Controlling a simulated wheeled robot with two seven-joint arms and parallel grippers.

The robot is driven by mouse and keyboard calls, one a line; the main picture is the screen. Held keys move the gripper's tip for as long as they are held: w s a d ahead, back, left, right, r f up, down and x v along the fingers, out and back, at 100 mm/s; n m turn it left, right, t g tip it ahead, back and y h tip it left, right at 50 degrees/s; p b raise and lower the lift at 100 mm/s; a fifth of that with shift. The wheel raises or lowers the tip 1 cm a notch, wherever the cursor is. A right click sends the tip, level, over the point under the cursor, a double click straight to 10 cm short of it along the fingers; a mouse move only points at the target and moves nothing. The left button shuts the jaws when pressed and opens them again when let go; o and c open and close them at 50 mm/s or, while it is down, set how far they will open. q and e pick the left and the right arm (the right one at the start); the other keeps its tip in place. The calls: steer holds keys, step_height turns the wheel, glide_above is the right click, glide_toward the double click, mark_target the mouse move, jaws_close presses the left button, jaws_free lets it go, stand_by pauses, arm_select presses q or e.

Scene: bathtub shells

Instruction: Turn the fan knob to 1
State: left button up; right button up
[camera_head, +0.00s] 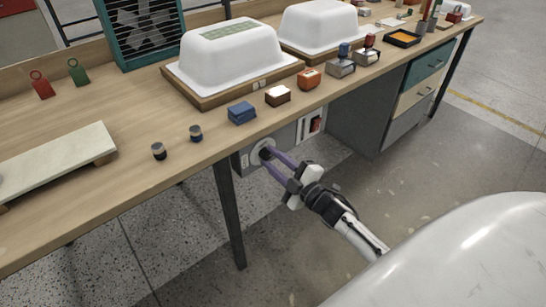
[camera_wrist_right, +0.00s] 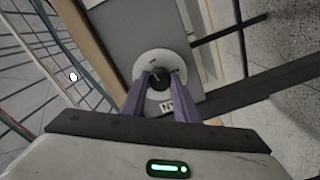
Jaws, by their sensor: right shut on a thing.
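The fan knob (camera_wrist_right: 158,76) is a dark knob on a round pale dial, set on a grey control box (camera_head: 290,142) under the front edge of the workbench. My right gripper (camera_head: 270,158) reaches the dial with its purple fingers, and is shut on the knob. The right wrist view shows the fingertips on either side of the knob. Partly covered lettering shows below the dial; I cannot read the knob's setting. The fan (camera_head: 140,32) is a dark green box with a grille at the back of the bench. My left gripper is not in view.
The workbench (camera_head: 120,190) has a dark leg (camera_head: 230,215) left of my right arm. A red switch (camera_head: 316,124) sits on the box right of the dial. White tub shells (camera_head: 225,62) and several small blocks stand on top. The floor beside my arm is clear.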

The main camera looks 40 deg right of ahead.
steer(key=shift+m, duration=0.6)
steer(key=o, duration=1.1)
steer(key=shift+c, duration=0.2)
steer(key=shift+s, duration=0.1)
steer(key=s+p, duration=0.1)
steer(key=s, duration=0.9)
steer(key=shift+d, duration=0.4)
steer(key=shift+s, duration=0.1)
